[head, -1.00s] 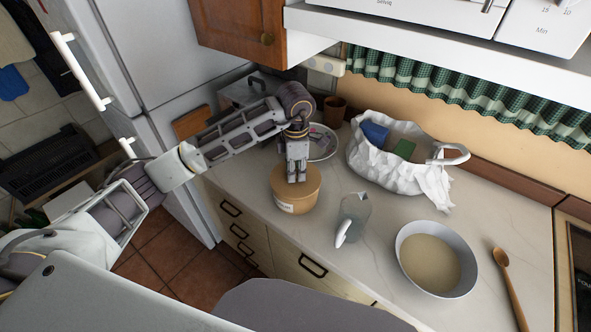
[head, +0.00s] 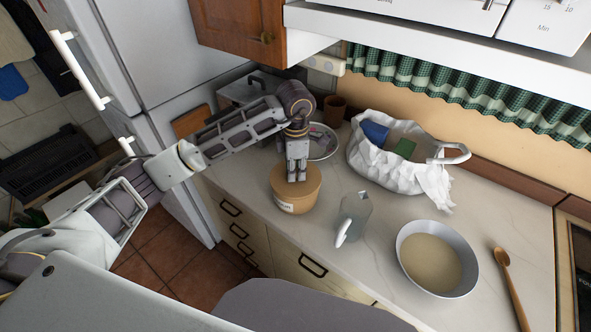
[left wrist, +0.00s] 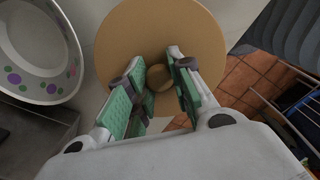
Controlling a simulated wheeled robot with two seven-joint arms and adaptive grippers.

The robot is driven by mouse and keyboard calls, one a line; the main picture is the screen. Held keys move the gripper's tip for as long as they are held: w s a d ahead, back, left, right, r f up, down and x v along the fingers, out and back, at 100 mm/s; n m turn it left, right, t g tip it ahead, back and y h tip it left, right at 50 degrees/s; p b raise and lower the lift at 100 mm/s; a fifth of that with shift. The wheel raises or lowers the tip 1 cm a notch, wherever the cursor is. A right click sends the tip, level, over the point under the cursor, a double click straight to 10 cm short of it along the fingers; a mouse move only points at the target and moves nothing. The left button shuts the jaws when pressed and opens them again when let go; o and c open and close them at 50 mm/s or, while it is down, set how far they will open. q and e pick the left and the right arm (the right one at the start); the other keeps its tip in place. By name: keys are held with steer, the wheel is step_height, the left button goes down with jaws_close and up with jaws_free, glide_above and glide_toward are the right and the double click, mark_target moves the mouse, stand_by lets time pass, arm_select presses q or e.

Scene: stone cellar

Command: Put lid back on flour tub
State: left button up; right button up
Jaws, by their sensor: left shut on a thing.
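The flour tub (head: 302,205) is a round tan tub with a pale label, standing near the counter's front edge in the head view. Its round tan lid (head: 279,178) lies on top, with no clear gap showing at the rim. My left gripper (head: 297,179) points down over the middle of the lid. In the left wrist view the lid (left wrist: 205,35) fills the top centre, and my left gripper (left wrist: 161,85) is shut on its small round knob (left wrist: 159,76). The tub's body is hidden below the lid there. My right gripper is not in view.
A glass jug (head: 354,217) stands close right of the tub. A bowl of batter (head: 405,232), a wooden spoon (head: 510,285) and a white bag (head: 365,157) are farther right. A patterned plate (head: 328,152) lies behind the tub. A cabinet (head: 237,32) hangs above.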

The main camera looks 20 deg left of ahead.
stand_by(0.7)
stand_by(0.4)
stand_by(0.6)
arm_select(q)
steer(key=shift+f+b, duration=0.15)
steer(key=shift+b, duration=0.4)
stand_by(0.4)
stand_by(0.6)
stand_by(0.4)
steer(key=o, duration=0.9)
steer(key=shift+o, duration=0.2)
